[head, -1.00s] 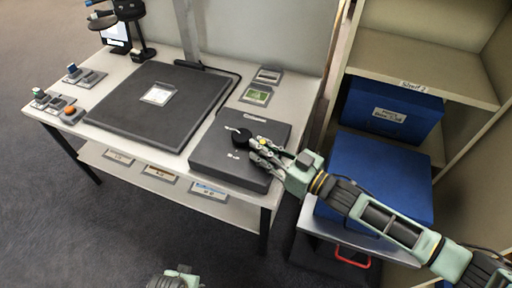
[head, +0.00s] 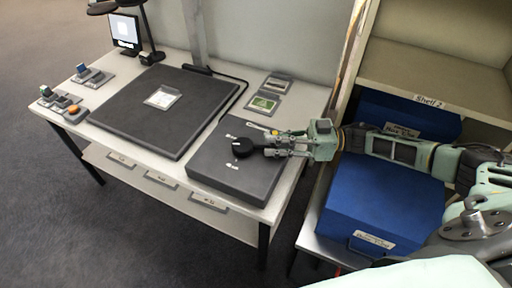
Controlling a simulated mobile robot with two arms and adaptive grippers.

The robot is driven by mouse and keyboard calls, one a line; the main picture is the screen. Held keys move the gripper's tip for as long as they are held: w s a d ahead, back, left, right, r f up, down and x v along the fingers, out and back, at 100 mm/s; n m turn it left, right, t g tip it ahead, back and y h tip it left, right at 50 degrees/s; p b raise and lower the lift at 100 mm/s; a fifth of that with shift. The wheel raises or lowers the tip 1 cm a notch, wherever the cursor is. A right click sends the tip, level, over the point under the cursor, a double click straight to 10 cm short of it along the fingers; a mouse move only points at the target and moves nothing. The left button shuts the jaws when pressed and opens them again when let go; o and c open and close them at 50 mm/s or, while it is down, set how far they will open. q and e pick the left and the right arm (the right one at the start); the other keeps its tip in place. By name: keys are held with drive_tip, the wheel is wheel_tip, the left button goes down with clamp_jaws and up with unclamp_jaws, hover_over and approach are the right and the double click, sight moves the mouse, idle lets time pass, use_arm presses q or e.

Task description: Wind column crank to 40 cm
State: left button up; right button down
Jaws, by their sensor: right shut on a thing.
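The column crank (head: 242,148) is a round black piece on top of a flat dark box (head: 225,178) at the right end of the white table. My right gripper (head: 268,148) reaches it from the right and is shut on the crank, with its fingers level with the box top. The gripper hides the crank's right side. Small white marks show on the box above and below the crank, too small to read. My left gripper is not in view.
A large dark board (head: 135,122) with a card lies left of the box. A small screen (head: 124,32) and small controls (head: 88,75) stand farther left. Blue boxes (head: 370,205) and a shelf unit (head: 430,70) are at right, under and beside my right arm.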

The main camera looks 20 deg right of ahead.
drive_tip(key=shift+w+d, duration=0.35)
drive_tip(key=shift+w, duration=0.4)
drive_tip(key=shift+w+d+r, duration=0.15)
drive_tip(key=shift+w+d, duration=0.05)
drive_tip(key=shift+w, duration=0.5)
drive_tip(key=shift+w+b, duration=0.3)
drive_tip(key=shift+w, duration=0.15)
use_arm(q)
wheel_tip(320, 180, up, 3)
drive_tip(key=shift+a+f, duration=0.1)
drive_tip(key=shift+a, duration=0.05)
use_arm(e)
drive_tip(key=shift+w, duration=0.1)
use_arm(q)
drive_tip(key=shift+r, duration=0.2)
use_arm(e)
drive_tip(key=shift+r, duration=0.1)
drive_tip(key=c, duration=1.8)
unclamp_jaws()
drive_tip(key=shift+a, duration=0.1)
drive_tip(key=shift+o, duration=0.9)
drive_tip(key=shift+w+a, duration=0.15)
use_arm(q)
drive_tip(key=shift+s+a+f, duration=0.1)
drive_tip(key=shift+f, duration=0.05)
